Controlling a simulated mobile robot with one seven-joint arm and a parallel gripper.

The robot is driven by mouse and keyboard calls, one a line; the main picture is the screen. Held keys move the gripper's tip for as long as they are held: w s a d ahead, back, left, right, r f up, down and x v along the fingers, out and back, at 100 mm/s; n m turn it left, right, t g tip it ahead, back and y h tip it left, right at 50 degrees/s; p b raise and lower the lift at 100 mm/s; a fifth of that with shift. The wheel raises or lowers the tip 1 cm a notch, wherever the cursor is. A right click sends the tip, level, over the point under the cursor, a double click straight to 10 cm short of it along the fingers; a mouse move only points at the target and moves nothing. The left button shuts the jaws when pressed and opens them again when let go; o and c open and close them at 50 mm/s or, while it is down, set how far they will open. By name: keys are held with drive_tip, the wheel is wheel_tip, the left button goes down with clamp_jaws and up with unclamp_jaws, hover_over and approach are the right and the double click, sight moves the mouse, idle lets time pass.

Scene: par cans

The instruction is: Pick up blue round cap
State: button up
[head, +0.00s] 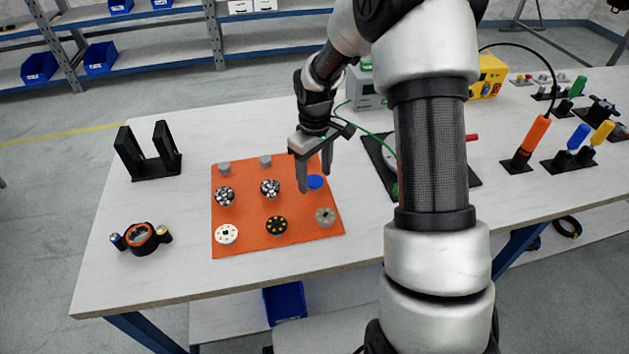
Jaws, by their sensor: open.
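The blue round cap (315,182) sits on the right side of the orange mat (250,246). My gripper (315,184) points down over the cap, its two fingers apart. One finger is left of the cap and the other is to its right and a little behind it in the picture. The gap between the fingers looks empty. I cannot tell the exact height of the fingertips above the mat. The cap's top shows clearly.
Around the cap on the mat are two grey caps (265,161), two black-and-white round parts (270,187), and white (227,234), black (276,225) and grey (325,216) discs. A black stand (150,158) is at left. Tools on black bases stand at right.

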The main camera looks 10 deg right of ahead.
drive_tip(key=c, duration=1.1)
drive_tip(key=shift+r, duration=0.1)
drive_tip(key=shift+c, duration=0.2)
